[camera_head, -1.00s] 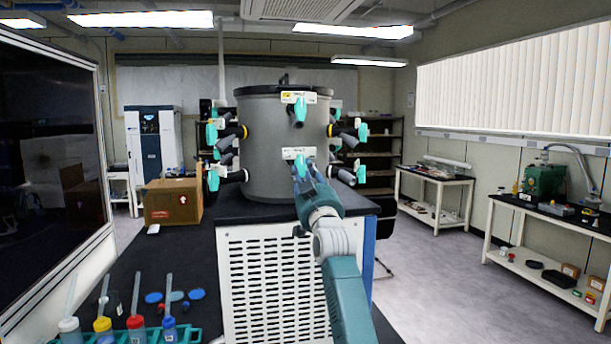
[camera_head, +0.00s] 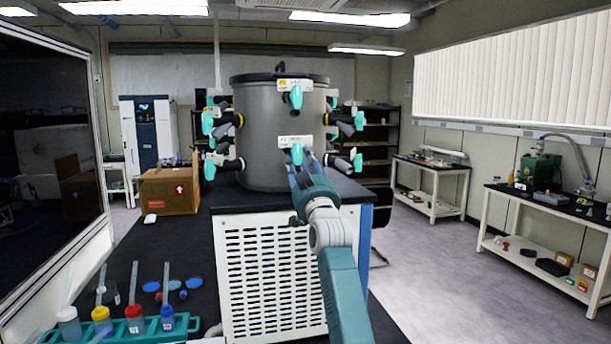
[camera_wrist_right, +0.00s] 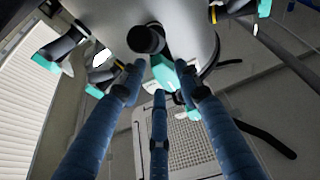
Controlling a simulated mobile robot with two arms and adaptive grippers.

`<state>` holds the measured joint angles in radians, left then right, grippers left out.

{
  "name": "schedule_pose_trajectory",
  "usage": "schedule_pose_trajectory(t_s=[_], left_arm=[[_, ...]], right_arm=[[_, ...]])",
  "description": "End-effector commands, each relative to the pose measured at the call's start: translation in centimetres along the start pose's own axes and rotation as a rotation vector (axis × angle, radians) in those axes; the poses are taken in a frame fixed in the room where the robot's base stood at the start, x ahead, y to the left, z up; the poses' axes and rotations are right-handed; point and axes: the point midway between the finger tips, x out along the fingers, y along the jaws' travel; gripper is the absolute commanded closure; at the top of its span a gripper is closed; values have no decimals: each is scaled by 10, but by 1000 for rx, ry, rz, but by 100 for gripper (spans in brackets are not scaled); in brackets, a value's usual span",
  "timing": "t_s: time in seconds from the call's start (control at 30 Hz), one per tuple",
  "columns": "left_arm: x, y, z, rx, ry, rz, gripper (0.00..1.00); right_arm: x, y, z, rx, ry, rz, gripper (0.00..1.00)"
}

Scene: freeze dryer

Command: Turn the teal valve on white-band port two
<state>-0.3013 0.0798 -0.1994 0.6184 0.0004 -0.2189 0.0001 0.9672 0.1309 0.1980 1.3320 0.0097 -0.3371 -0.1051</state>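The grey drum-shaped freeze dryer chamber (camera_head: 262,160) has several black ports with teal valves around it. One teal valve (camera_head: 297,153) is on the lower front port, below a white label (camera_head: 295,141) whose text is too small to read. My right gripper (camera_head: 299,163) reaches up to this valve from below. In the right wrist view, the teal valve (camera_wrist_right: 163,72) lies between the blue fingers of my right gripper (camera_wrist_right: 158,82). The fingers are spread, with a gap beside the valve; firm contact does not show. My left gripper is out of view.
Another teal valve (camera_head: 296,96) is right above on the front. More valves stick out at both sides, such as one at the right (camera_head: 358,162). A cardboard box (camera_head: 169,191) and a teal rack (camera_head: 180,328) with colour-capped bottles stand to the left.

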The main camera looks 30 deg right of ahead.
Motion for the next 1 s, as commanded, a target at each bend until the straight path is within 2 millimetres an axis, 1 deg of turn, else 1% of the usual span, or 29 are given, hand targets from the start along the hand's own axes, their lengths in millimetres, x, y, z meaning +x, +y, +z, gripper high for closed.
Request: schedule_pose_trajectory(t_s=[0.17,0.4,0.5,0.6,0.7,1.0], left_arm=[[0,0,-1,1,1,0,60],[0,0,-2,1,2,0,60],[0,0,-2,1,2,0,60],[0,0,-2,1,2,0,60],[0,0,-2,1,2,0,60],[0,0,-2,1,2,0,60]], right_arm=[[-30,0,3,0,-3,0,67],[-80,0,3,0,-4,0,67],[-96,0,3,0,-5,0,67],[-106,0,2,1,-4,-1,67],[-112,0,3,1,-5,-1,67],[-113,0,2,1,-5,-1,67]])
